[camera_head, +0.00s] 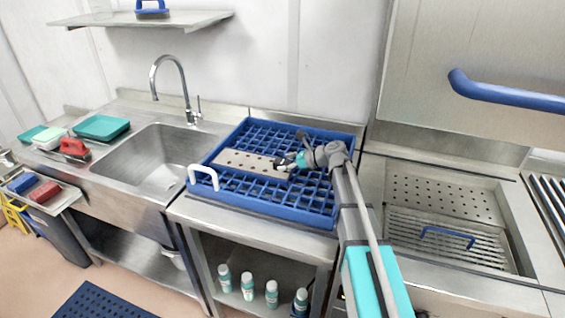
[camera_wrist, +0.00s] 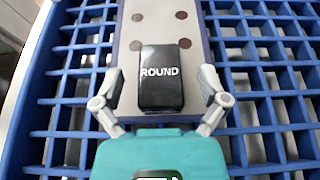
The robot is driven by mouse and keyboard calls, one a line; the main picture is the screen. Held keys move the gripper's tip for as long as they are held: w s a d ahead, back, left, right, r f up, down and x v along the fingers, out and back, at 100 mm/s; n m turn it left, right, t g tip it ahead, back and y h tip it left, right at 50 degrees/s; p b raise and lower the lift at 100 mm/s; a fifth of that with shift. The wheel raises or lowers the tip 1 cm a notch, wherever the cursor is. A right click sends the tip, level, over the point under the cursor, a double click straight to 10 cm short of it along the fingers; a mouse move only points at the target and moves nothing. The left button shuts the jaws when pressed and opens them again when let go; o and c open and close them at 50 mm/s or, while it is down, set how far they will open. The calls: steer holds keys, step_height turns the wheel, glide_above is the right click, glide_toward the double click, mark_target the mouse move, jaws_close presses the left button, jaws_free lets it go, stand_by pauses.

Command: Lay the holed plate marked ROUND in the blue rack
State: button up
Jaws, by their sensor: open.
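The holed plate marked ROUND (camera_head: 243,163) lies in the blue rack (camera_head: 268,207), over its grid, toward the left side. My gripper (camera_head: 289,163) is at the plate's right end. In the wrist view its fingers (camera_wrist: 161,75) stand apart on either side of the label end, with gaps between.
A white handle (camera_head: 203,176) rises at the rack's left front. A sink (camera_head: 160,160) with a tap (camera_head: 170,75) is left of the rack. A basin with a perforated plate (camera_head: 440,197) and a blue-handled grate (camera_head: 445,240) is right. Several bottles (camera_head: 247,286) stand on the shelf below.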

steer(key=p+v, duration=0.3)
steer(key=v, duration=0.6)
steer(key=shift+s+d, duration=0.1)
steer(key=shift+d, duration=0.1)
steer(key=shift+r, duration=0.1)
